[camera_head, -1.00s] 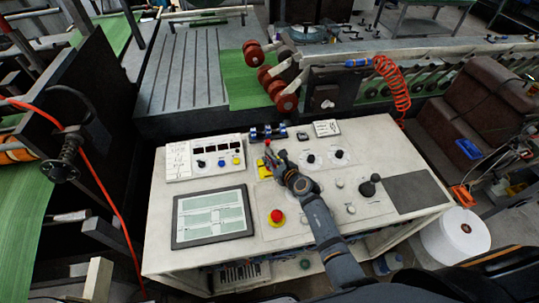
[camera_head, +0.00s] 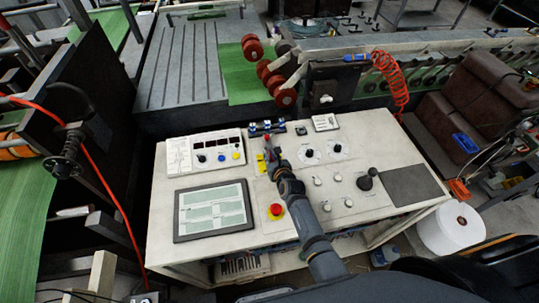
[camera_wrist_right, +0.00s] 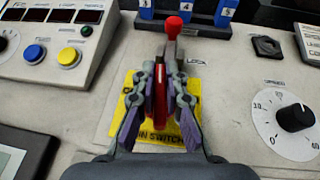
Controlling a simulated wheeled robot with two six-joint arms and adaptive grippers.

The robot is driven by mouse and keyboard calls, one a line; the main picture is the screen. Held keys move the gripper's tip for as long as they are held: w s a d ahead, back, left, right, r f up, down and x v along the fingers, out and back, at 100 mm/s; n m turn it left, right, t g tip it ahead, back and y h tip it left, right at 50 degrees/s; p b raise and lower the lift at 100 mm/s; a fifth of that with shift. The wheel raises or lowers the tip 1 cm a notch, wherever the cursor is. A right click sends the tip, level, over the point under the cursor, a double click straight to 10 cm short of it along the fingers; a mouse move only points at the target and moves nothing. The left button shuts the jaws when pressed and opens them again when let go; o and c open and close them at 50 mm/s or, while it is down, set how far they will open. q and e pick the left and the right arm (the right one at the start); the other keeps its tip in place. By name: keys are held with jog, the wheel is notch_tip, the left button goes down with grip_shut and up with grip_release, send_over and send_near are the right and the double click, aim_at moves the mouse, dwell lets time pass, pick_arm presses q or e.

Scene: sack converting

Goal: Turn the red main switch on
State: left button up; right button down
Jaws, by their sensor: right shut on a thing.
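The red main switch (camera_wrist_right: 159,110) stands on a yellow plate (camera_wrist_right: 112,112) with partly hidden lettering. In the right wrist view its red handle lies between the two fingers of my right gripper (camera_wrist_right: 160,88), which is shut on it. The fingers hide much of the handle and the middle of the plate. In the head view my right gripper (camera_head: 272,157) is over the yellow plate (camera_head: 261,164) on the control desk (camera_head: 245,150). My left gripper is out of view.
A red-tipped lever (camera_wrist_right: 173,27) stands just beyond the fingers. A dial (camera_wrist_right: 296,117) is to the right, and a box with coloured buttons (camera_head: 205,155) to the left.

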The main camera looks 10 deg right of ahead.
jog(key=c, duration=1.7)
grip_release()
jog(key=shift+n+y, duration=0.3)
jog(key=shift+y, duration=0.2)
